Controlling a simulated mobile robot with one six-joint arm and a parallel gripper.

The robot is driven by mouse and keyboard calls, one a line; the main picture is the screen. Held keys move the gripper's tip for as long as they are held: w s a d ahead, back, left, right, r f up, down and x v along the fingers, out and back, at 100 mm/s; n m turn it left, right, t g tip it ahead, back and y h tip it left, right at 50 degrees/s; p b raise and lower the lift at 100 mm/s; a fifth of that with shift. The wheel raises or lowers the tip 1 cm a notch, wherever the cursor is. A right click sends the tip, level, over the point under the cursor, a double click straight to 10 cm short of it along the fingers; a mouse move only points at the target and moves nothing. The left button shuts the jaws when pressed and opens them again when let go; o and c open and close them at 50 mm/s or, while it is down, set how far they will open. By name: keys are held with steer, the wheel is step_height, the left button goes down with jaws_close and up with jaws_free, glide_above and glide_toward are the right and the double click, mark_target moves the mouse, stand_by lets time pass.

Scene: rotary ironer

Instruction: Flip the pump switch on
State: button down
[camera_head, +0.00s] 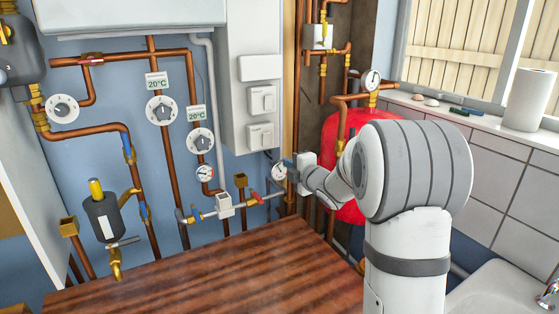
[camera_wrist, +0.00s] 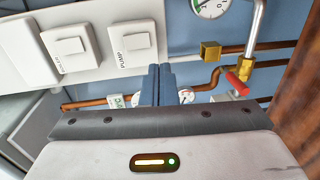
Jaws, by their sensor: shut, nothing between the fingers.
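The pump switch is a white square rocker with the label "PUMP" beside it in the wrist view (camera_wrist: 132,42). In the head view it appears to be the lower switch (camera_head: 260,135) on the white wall box. My gripper's blue fingers (camera_wrist: 158,72) are closed together with nothing between them. In the wrist view their tips lie just right of and below the pump switch, apart from its rocker as far as I can tell. In the head view my gripper (camera_head: 287,163) is below and right of the switch, partly hidden by my wrist. Which way the rocker is tilted is unclear.
A second switch (camera_head: 262,100) sits above the pump switch, with a blank cover (camera_head: 260,67) higher up. A gauge (camera_head: 279,172), copper pipes and a red-handled valve (camera_wrist: 238,84) are close to my gripper. A red tank (camera_head: 345,210) stands behind my arm. The wooden worktop (camera_head: 200,275) is clear.

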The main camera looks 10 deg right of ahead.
steer(key=v, duration=0.2)
steer(key=shift+s+d+f, duration=0.1)
steer(key=shift+s+f, duration=0.15)
steer(key=shift+s, duration=0.05)
steer(key=s+a+f+m+g+h+p, duration=0.1)
steer(key=s+m+g, duration=0.5)
steer(key=s, duration=1.3)
steer(key=s+a+f+m+g+h+p, duration=0.2)
steer(key=s+m+g, duration=0.5)
steer(key=s+m, duration=0.8)
steer(key=s+h+p, duration=0.1)
steer(key=s+h, duration=0.1)
steer(key=s, duration=0.2)
steer(key=shift+a+f+m+p, duration=0.3)
steer(key=shift+a+p, duration=0.05)
steer(key=c, duration=2.2)
jaws_free()
